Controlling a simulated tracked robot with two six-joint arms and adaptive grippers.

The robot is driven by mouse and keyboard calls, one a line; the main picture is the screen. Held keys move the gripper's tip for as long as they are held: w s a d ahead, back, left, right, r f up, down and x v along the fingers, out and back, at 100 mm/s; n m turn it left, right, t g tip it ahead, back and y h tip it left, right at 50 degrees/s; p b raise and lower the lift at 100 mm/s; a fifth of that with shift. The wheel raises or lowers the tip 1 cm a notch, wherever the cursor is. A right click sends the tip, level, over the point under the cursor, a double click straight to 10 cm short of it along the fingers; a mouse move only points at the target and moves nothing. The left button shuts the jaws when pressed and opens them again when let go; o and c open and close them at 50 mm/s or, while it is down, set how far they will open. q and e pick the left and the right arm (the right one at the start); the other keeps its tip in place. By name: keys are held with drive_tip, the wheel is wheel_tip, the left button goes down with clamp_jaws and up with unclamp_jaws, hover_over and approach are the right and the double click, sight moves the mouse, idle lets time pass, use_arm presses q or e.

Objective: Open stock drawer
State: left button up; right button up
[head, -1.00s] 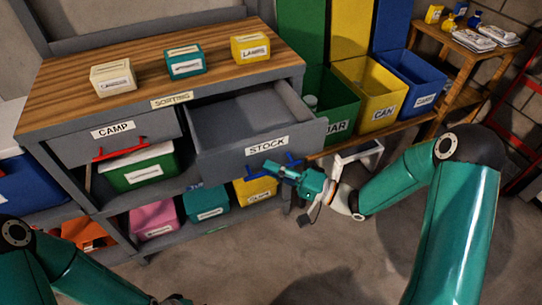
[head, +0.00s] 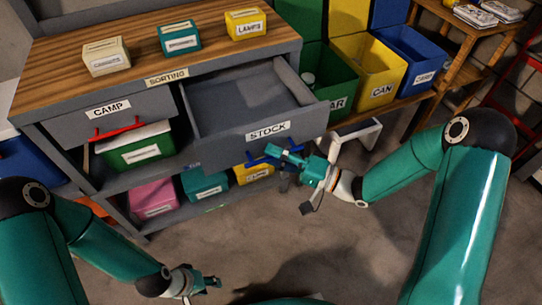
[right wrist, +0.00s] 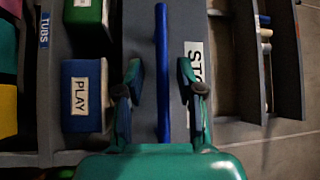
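The grey stock drawer (head: 220,150), with a white STOCK label (head: 268,131), stands pulled out of the workbench in the head view. Its visible inside is empty. Its blue bar handle (right wrist: 162,60) runs between the fingers of my right gripper (right wrist: 161,88) in the right wrist view. These fingers are apart, with a gap on each side of the bar. In the head view my right gripper (head: 285,155) is at the drawer front, below the label. My left gripper (head: 212,284) is low in the head view, away from the drawer; its fingers are too small to judge.
The workbench top (head: 140,80) holds several small labelled boxes. A closed CAMP drawer (head: 105,108) with a red handle is at the left. Labelled boxes sit on shelves below. Green, yellow (head: 375,90) and blue bins stand at the right. The floor in front is clear.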

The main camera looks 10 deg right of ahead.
drive_tip(key=v, duration=1.2)
idle(0.3)
